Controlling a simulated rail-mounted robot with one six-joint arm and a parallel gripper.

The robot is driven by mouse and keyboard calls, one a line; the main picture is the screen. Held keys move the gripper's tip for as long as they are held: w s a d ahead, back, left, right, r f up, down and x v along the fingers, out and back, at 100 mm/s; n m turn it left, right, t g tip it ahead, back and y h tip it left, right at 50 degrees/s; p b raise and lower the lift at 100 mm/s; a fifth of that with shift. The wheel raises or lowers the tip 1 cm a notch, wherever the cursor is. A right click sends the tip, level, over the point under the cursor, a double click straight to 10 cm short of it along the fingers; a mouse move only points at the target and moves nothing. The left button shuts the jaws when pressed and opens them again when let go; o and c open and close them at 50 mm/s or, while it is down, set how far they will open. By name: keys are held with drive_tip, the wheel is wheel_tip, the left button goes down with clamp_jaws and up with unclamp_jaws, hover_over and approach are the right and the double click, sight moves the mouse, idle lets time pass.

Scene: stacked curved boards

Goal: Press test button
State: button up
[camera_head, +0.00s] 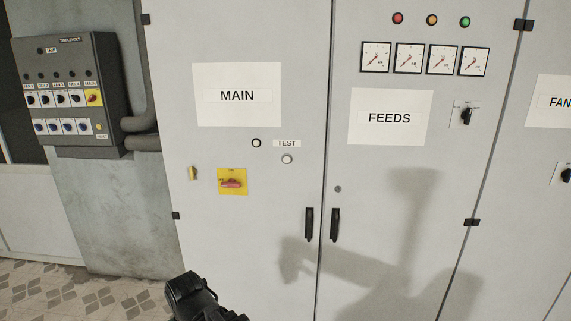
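The TEST label (287,143) is on the white MAIN cabinet door (225,260). A small round pale button (287,159) with a dark rim sits just below the label. A second small round fitting with a dark ring (256,143) is left of the label; I cannot tell whether it is a lamp or a button. A black part of my arm shows at the bottom edge, below and left of the pale button and well apart from it. I see no gripper fingers.
A red rotary switch on a yellow plate (231,182) and a small yellow fitting (193,173) are below left. Black door handles (309,224) stick out at the lower right. The FEEDS door (380,180) is to the right. A dark control box (70,90) hangs at the left.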

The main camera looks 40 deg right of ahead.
idle(0.3)
clamp_jaws()
idle(1.6)
